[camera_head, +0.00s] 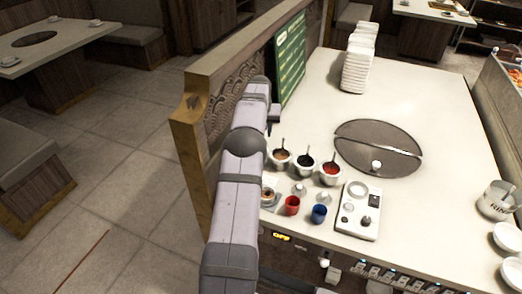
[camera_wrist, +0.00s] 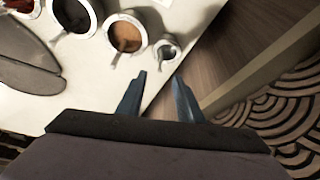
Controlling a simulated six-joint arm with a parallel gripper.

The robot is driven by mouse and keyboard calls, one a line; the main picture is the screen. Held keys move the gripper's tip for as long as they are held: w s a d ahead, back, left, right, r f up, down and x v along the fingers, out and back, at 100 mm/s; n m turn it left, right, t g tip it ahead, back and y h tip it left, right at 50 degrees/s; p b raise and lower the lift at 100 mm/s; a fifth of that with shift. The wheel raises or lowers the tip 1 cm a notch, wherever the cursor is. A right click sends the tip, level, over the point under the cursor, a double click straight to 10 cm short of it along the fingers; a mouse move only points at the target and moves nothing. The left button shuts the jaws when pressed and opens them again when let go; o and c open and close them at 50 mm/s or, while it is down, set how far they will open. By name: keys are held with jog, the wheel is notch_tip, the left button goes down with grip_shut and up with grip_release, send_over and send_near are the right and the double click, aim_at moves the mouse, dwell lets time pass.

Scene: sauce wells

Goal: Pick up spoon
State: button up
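My gripper (camera_wrist: 158,82) is open and empty, its two dark fingers spread apart in the wrist view. In the head view it shows only as a small dark part (camera_head: 270,127) beside the arm. A spoon (camera_wrist: 118,58) stands in a pot of orange-brown sauce (camera_wrist: 127,35), just above and left of the fingers. A small grey pot (camera_wrist: 168,50) with a thin handle-like piece is ahead of the right finger. A dark sauce pot (camera_wrist: 74,14) with a spoon is further left. The head view shows spoons in the brown (camera_head: 281,157), dark (camera_head: 304,164) and red (camera_head: 330,172) sauce pots.
The white counter (camera_head: 410,85) holds a stack of white dishes (camera_head: 357,62), a round dark plate (camera_head: 378,148), a red cup (camera_head: 292,205), a blue cup (camera_head: 319,213) and a control box (camera_head: 358,210). A wooden partition (camera_head: 190,105) borders the left. The counter's back right is clear.

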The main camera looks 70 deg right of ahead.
jog(key=shift+s+a+p+x, duration=0.15)
jog(key=shift+p+x, duration=0.6)
jog(key=shift+x, duration=0.55)
jog(key=shift+s+a+p+x, duration=0.1)
jog(key=shift+p+x, duration=0.65)
jog(key=shift+x, duration=0.5)
jog(key=shift+f, duration=0.2)
grip_shut()
